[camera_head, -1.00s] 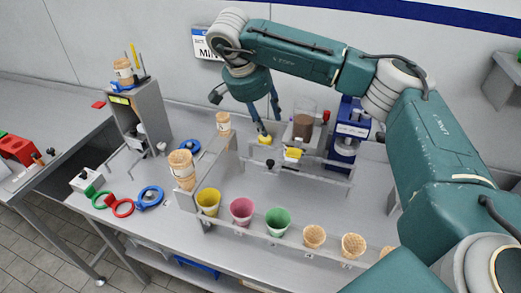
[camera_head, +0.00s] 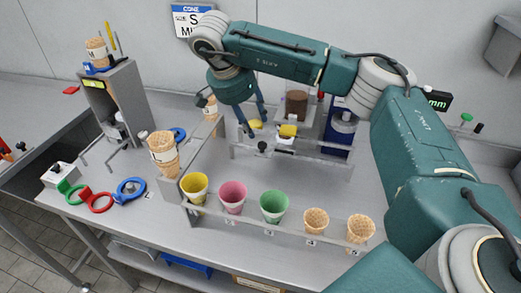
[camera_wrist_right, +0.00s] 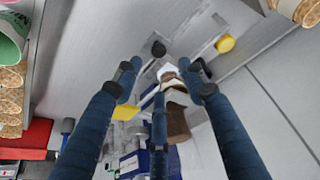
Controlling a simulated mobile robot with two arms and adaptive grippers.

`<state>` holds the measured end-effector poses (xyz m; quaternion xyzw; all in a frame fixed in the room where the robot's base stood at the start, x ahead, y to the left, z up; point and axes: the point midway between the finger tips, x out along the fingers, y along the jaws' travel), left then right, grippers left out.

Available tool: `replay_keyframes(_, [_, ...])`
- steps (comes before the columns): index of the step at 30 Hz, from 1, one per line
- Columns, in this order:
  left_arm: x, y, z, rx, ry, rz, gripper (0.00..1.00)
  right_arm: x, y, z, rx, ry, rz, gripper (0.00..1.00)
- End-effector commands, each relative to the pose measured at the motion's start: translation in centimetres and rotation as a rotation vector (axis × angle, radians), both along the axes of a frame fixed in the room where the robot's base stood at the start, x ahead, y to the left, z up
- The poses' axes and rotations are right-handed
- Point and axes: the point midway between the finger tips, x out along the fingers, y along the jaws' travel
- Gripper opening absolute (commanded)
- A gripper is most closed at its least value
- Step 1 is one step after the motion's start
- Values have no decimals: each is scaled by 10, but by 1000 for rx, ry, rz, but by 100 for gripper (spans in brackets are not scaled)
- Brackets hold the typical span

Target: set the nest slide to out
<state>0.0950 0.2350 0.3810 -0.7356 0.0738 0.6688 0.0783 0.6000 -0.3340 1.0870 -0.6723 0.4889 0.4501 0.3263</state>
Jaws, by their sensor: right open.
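My right gripper (camera_head: 252,122) hangs from the teal arm over the metal rail fixture (camera_head: 318,158) at the back of the bench. Its blue fingers are spread and hold nothing. In the right wrist view the fingers (camera_wrist_right: 165,75) are apart, with a black knob (camera_wrist_right: 158,48) between and beyond the tips. That black knob (camera_head: 262,146) is below and right of the fingers in the head view. A yellow knob (camera_head: 255,124) is beside the fingertips. I cannot tell which part is the nest slide. My left gripper is not in view.
A front rack (camera_head: 236,224) holds yellow, pink and green cups and waffle cones. A cone stack (camera_head: 164,152) stands at its left end. A blue machine (camera_head: 340,130) stands behind the fixture. Colored rings (camera_head: 130,190) lie at left. The bench between rack and fixture is clear.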

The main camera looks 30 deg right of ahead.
Motion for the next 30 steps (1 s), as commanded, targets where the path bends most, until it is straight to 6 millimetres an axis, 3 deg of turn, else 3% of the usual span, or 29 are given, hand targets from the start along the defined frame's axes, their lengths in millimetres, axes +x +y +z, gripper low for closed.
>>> replay_keyframes(5, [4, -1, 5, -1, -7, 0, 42, 1, -6, -14, -1, 3, -1, 41])
replay_keyframes(18, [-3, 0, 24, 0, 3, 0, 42, 10, -34, -85, 0, 3, -2, 41])
replay_keyframes(24, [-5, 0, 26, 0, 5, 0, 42, 12, -39, -99, 0, 1, 0, 41])
replay_keyframes(30, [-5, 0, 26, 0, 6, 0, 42, 12, -40, -101, 0, 0, 0, 41])
